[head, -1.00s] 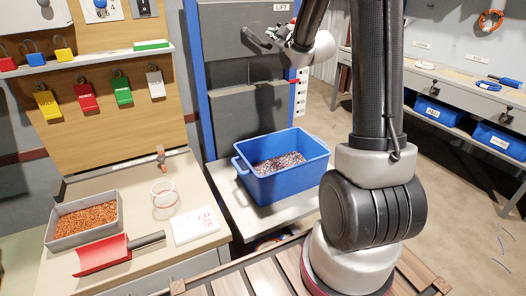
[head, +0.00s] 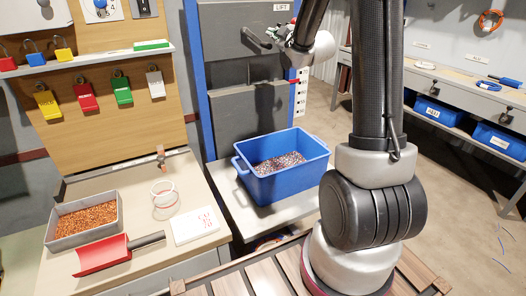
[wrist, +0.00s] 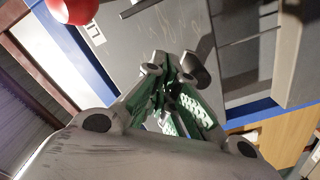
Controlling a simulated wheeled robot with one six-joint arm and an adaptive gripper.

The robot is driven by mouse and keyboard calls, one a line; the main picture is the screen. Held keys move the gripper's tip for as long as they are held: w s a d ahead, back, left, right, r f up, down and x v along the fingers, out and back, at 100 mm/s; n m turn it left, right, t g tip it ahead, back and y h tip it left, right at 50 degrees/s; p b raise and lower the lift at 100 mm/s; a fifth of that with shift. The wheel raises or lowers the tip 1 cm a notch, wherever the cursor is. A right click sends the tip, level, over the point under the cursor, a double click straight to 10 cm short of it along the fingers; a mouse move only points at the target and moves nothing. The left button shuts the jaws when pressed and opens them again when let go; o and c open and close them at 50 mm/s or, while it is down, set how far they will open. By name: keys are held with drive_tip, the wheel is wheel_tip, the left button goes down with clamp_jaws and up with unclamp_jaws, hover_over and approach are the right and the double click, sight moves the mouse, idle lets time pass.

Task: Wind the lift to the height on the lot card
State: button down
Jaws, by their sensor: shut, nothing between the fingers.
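The lift has a blue frame (head: 196,80) and a grey back panel (head: 230,75), with a grey crank (head: 256,39) high on it. A white height scale (head: 301,95) with a red pointer (head: 292,81) runs down its right side. Its platform (head: 224,192) carries a blue crate (head: 285,182) of shredded scrap. The white lot card (head: 191,232) lies on the bench; its red print is too small to read surely. My gripper (head: 277,33) is shut and empty, just right of the crank; contact cannot be told. Its fingers also show in the wrist view (wrist: 172,88).
The bench (head: 140,185) holds a grey tray (head: 62,239) of copper granules, a red scoop (head: 100,258) and a clear cup (head: 164,194). Coloured padlocks hang above. A red round object (wrist: 72,9) shows in the wrist view. Open floor lies at right.

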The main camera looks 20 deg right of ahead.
drive_tip(key=shift+f, duration=0.1)
drive_tip(key=a+f, duration=0.7)
drive_tip(key=a, duration=0.3)
wheel_tip(320, 180, up, 14)
drive_tip(key=a, duration=0.2)
drive_tip(key=shift+s+a+f, duration=0.15)
drive_tip(key=shift+s+a, duration=0.1)
idle(0.8)
